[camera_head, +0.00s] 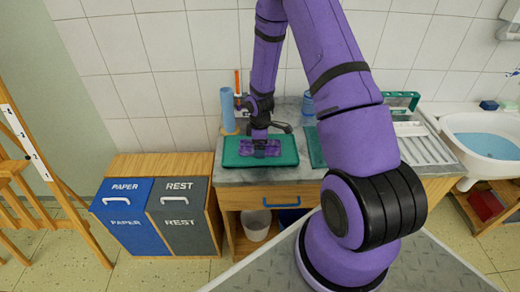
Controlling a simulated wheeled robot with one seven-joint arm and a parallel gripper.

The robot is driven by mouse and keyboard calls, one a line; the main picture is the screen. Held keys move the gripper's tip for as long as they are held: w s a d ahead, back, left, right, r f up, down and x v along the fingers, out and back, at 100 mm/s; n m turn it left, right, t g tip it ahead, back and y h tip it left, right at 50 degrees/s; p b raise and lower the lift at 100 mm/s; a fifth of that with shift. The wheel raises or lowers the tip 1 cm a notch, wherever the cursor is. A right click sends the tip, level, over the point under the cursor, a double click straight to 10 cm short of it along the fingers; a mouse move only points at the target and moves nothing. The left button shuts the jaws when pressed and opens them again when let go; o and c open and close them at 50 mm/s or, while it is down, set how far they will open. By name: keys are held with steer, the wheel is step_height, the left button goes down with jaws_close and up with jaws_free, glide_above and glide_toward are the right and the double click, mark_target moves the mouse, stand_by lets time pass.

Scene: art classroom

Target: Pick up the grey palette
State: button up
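My gripper (260,149) hangs from my purple arm and points down over a teal tray (288,150) on the grey worktop. It is too small and dark here to tell whether its fingers are apart or shut, or whether they touch anything. I cannot make out a grey palette for certain. Whatever lies on the tray directly under the gripper is hidden by it.
A blue cylinder (227,107) stands left of my gripper. A grey ribbed rack (427,148) lies right of my arm, before a sink (483,138). Paper (127,212) and rest (180,214) bins stand left of the worktop. An easel (68,195) is at far left.

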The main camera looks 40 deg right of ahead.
steer(key=shift+f, duration=0.25)
steer(key=shift+c, duration=0.5)
steer(key=c, duration=0.6)
steer(key=shift+r, duration=0.15)
